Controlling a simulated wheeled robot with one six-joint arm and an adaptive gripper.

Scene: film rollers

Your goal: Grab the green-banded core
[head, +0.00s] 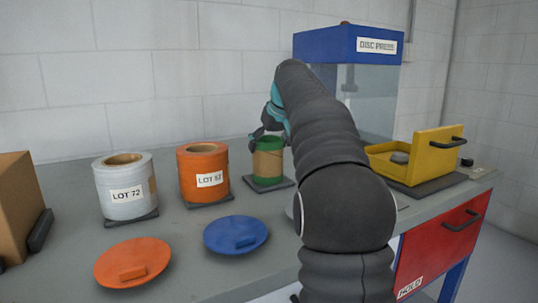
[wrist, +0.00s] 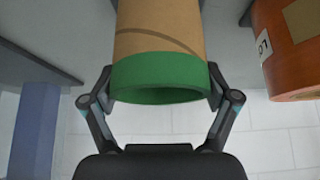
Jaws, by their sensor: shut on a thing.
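The green-banded core (head: 267,162) is a brown cardboard tube with green at its top end. In the head view it stands upright at, or just over, a dark square pad (head: 284,184); I cannot tell whether it touches. My gripper (head: 268,132) is at its top, partly hidden by my arm. In the wrist view the core (wrist: 160,40) fills the upper middle, its green end toward me. My gripper (wrist: 160,82) is shut on the green band, one finger on each side. The core's far end is out of that view.
A white roll (head: 125,190) marked LOT 72 and an orange roll (head: 204,170) stand on pads to the left. Orange (head: 132,262) and blue (head: 235,235) lids lie in front. A yellow tray (head: 420,160) and the disc press (head: 350,75) are right. A cardboard box (head: 15,200) is far left.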

